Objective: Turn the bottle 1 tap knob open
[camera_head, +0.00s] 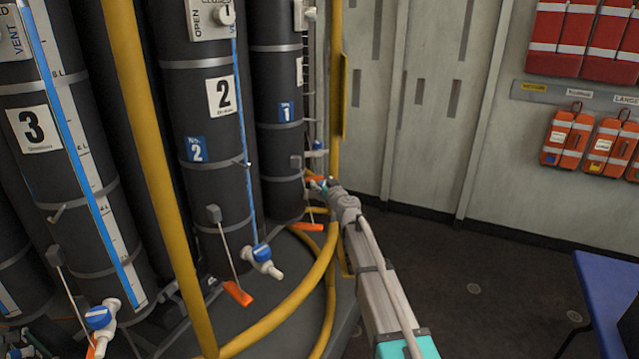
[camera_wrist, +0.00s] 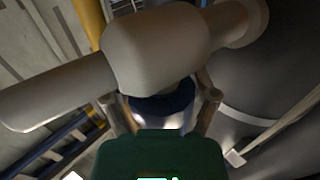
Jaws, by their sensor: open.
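Bottle 1 (camera_head: 283,165) is a dark upright cylinder with a blue "1" label, behind bottle 2 in the head view. My gripper (camera_head: 322,184) reaches low beside its right side, where it hides most of the tap. In the wrist view a pale beige tap body (camera_wrist: 165,50) with a crosswise pipe fills the top. Below it is a dark blue knob (camera_wrist: 165,103). The two tan fingers of my gripper (camera_wrist: 166,112) are spread on either side of the knob. I cannot tell whether they touch it.
Bottle 2 (camera_head: 205,110) and bottle 3 (camera_head: 50,170) stand to the left, with their own blue tap knobs. A yellow post (camera_head: 160,180) and a curved yellow rail (camera_head: 285,308) stand in front. A blue table (camera_head: 610,300) is at right. Dark floor lies open between.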

